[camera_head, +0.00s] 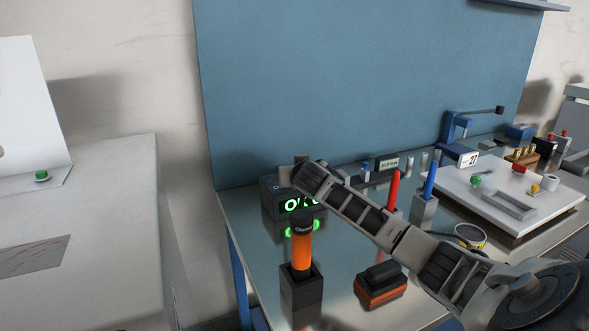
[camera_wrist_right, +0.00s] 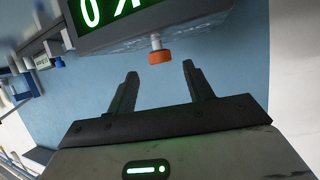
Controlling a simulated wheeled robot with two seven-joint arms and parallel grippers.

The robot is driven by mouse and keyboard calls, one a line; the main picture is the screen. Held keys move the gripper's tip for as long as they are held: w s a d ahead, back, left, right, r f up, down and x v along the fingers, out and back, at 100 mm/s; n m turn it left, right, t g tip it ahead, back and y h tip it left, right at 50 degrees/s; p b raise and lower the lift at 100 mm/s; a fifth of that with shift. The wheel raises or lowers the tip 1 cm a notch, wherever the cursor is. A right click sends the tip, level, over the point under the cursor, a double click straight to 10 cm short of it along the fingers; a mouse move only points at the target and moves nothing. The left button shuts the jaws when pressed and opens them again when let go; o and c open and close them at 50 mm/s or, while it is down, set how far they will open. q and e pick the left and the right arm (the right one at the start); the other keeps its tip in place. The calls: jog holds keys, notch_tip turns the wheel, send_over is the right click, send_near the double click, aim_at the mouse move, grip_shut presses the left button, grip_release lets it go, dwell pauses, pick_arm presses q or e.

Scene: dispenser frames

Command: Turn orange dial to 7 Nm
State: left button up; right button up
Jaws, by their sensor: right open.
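The orange dial (camera_wrist_right: 159,57) is a small knob on a short pale stem, sticking out from one side of a grey box with a green-lit display (camera_wrist_right: 110,8). In the head view the same display box (camera_head: 270,218) stands at the back left of the bench, its green characters partly covered by my right arm; the dial is hidden there. My right gripper (camera_wrist_right: 160,70) is open, with its fingertips on either side of the dial's near end and nothing held between them. It also shows in the head view (camera_head: 290,176) by the box's top. My left gripper is out of view.
An orange tool with a black top (camera_head: 301,257) stands in a dark holder in front of the box. An orange-black block (camera_head: 380,288), red (camera_head: 393,187) and blue (camera_head: 430,178) handles and a white board (camera_head: 480,195) lie to the right. A blue panel (camera_head: 340,80) rises behind.

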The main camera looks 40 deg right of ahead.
jog(key=shift+x, duration=1.95)
jog(key=c, duration=1)
